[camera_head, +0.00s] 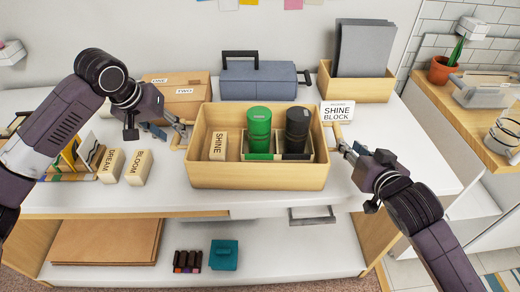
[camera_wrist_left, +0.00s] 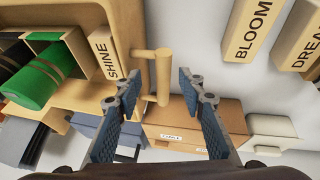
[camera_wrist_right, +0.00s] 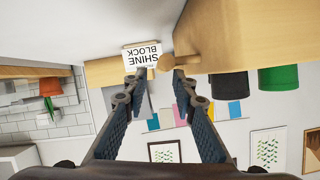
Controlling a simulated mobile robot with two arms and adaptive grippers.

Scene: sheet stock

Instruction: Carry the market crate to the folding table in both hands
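The market crate (camera_head: 258,176) is a light wooden box standing upright on the white counter. It holds a block marked SHINE (camera_head: 218,146), a green cylinder (camera_head: 259,130) and a black cylinder (camera_head: 298,130). My left gripper (camera_head: 184,132) is at the crate's left side; in the left wrist view its fingers are apart with the crate's bar handle (camera_wrist_left: 163,78) between them. My right gripper (camera_head: 342,146) is at the right handle (camera_head: 336,131). In the right wrist view its fingers are apart, with the handle's knob (camera_wrist_right: 181,64) beside one fingertip. I cannot identify a folding table.
Behind stand a cardboard box (camera_head: 187,92), a grey toolbox (camera_head: 258,80) and a wooden file holder (camera_head: 355,88). A SHINE BLOCK sign (camera_head: 338,111) stands close by my right gripper. Blocks marked DREAM (camera_head: 111,166) and BLOOM (camera_head: 138,168) are at the left.

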